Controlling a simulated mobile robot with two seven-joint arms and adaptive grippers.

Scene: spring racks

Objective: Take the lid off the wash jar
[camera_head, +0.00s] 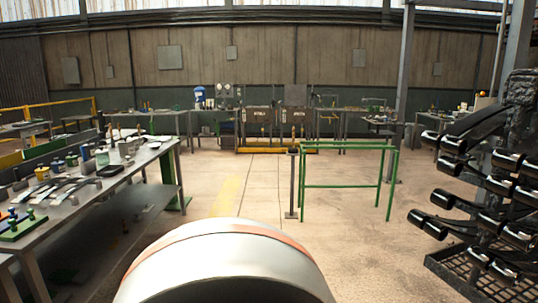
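Several small jars and containers stand on the long workbench (155,157) at the left. A pale green jar (102,158) stands near the middle of this group, next to a small white container (123,149). I cannot tell for sure which one is the wash jar, and no separate lid can be made out at this size. Neither of my grippers is in view.
A green tube frame (345,186) and a thin dark post (292,185) stand ahead on open concrete floor. More benches (345,112) line the back wall.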

